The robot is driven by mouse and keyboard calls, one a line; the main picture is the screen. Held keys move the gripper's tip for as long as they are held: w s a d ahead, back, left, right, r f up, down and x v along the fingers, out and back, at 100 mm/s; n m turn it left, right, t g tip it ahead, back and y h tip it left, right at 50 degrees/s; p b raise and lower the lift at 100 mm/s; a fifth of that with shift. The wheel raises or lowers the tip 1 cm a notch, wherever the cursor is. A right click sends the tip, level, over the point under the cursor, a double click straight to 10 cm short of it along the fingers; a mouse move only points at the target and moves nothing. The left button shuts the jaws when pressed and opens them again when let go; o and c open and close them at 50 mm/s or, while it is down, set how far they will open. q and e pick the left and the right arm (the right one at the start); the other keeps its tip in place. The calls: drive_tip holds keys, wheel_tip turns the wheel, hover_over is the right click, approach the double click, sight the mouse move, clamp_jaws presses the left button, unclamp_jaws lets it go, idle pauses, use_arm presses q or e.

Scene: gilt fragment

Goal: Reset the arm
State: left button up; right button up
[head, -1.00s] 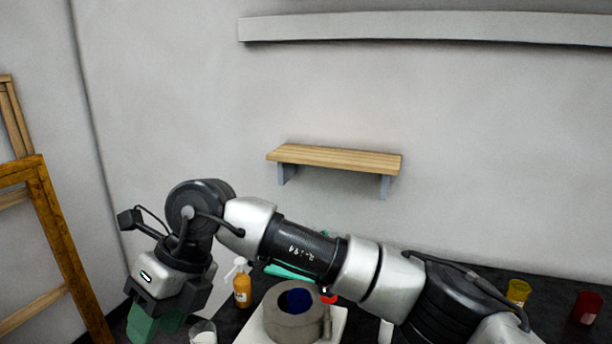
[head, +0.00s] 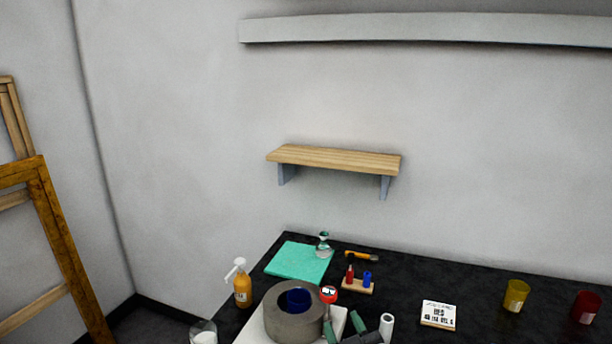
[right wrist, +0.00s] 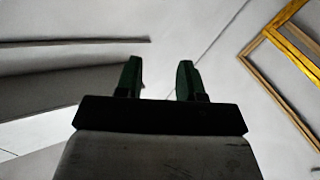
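My right gripper (head: 343,326) shows only at the bottom edge of the head view, with its green fingertips beside the round grey pot. In the right wrist view the gripper (right wrist: 158,78) has its two green fingers apart, with nothing between them. That wrist camera faces upward past the fingers to pale walls and a wooden frame. Most of my right arm is below the head view. My left gripper is in neither view.
A wooden shelf (head: 335,157) is above.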

drive_tip(key=s+d+f+m+g+h, duration=0.3)
drive_tip(key=s+d+f+g, duration=0.55)
drive_tip(key=f, duration=0.55)
drive_tip(key=s+d+f+m+g+h, duration=0.1)
drive_tip(key=s+d+f+g, duration=0.2)
drive_tip(key=s, duration=0.5)
drive_tip(key=s+d+f+g, duration=0.3)
drive_tip(key=s, duration=0.6)
wheel_tip(320, 180, down, 32)
drive_tip(key=s+g+b, duration=0.1)
drive_tip(key=g+b, duration=0.1)
drive_tip(key=b, duration=0.5)
drive_tip(key=s+d+f+b, duration=0.1)
drive_tip(key=s+f+b, duration=0.1)
drive_tip(key=s+f, duration=0.6)
drive_tip(key=s+d+f+b, duration=0.1)
drive_tip(key=s+f+b, duration=0.1)
drive_tip(key=s+f, duration=0.6)
wheel_tip(320, 180, down, 6)
drive_tip(key=shift+d+r+g+b, duration=0.15)
drive_tip(key=shift+d+g+b, duration=0.15)
drive_tip(key=shift+g, duration=0.05)
drive_tip(key=shift+s, duration=0.1)
